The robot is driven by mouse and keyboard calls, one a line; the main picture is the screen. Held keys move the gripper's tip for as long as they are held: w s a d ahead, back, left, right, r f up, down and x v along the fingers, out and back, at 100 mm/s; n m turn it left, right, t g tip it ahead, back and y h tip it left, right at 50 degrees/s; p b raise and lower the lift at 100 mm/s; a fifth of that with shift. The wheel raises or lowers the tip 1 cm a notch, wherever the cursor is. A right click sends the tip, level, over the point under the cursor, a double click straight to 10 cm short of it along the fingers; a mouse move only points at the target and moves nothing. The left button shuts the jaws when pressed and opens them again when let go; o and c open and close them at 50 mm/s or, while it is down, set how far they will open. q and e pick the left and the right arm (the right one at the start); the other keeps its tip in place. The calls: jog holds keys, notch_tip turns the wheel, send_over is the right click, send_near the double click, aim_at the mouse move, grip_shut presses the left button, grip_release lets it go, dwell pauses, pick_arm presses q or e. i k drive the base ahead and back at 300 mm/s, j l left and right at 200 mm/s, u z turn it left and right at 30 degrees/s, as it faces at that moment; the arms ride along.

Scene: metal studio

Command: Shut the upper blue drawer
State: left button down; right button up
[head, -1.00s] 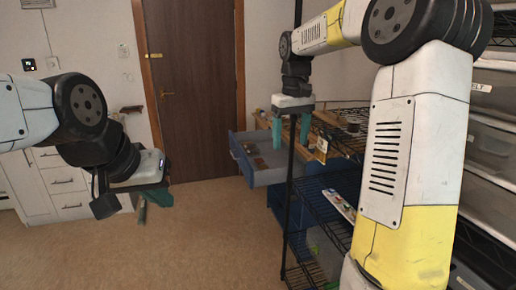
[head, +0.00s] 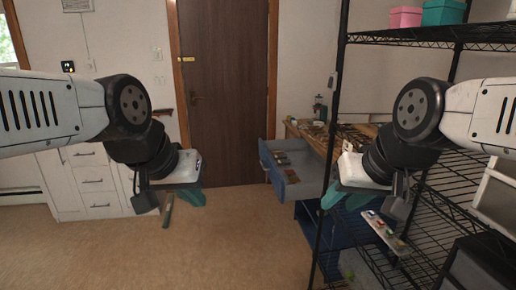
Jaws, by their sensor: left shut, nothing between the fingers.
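The upper blue drawer (head: 292,184) is pulled out of the wooden-topped workbench right of the door. Several small items lie inside it. My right gripper (head: 343,200), with teal fingers, hangs to the right of the drawer in the picture, in front of the shelf rack. Its fingers are seen at an angle, so its opening is unclear. My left gripper (head: 180,204) is shut and empty, over the floor well left of the drawer. Neither gripper appears to touch the drawer.
A lower blue drawer (head: 312,224) shows beneath the upper one. A black wire rack (head: 322,240) with an upright post stands at the right, close to my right arm. White cabinets (head: 92,184) stand at the left. The floor (head: 240,240) in the middle is clear.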

aim_at(308, 164)
jog(key=i+j, duration=0.2)
jog(key=i, duration=0.3)
jog(key=i+j+z, duration=0.1)
jog(key=i+j, duration=0.15)
jog(key=i, duration=0.3)
jog(key=i+j, duration=0.25)
jog(key=i, duration=0.25)
jog(key=i+j, duration=0.25)
jog(key=i, duration=0.25)
jog(key=i+j+z, duration=0.1)
jog(key=i+j, duration=0.2)
jog(key=i, duration=0.2)
jog(key=i+j, duration=0.3)
jog(key=i, duration=0.2)
